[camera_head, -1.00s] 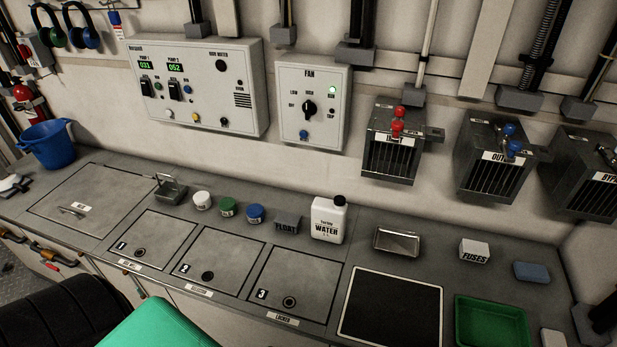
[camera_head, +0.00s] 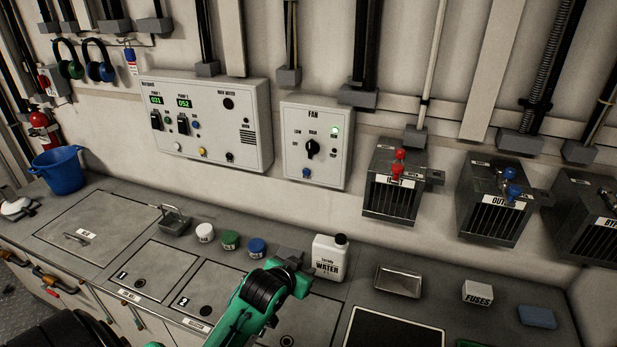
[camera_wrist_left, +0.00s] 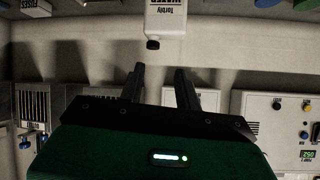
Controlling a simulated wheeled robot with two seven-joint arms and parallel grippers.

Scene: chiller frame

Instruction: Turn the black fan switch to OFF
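The black fan switch (camera_head: 312,148) is a round knob in the middle of the grey FAN panel (camera_head: 296,165) on the back wall. LOW and HIGH are printed above it; its exact pointing is too small to tell. My left gripper (camera_head: 296,262) is over the counter, below the panel and well apart from the switch. In the left wrist view its two fingers (camera_wrist_left: 159,72) stand apart with nothing between them. That view is upside down, and the gripper hides most of the fan panel. My right gripper is out of view.
A white water bottle (camera_head: 330,258) stands just right of the left gripper. White, green and blue (camera_head: 257,247) jars stand to its left. The pump panel (camera_head: 215,115) is left of the fan panel; a grey box with red knobs (camera_head: 392,195) is right. The wall before the switch is clear.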

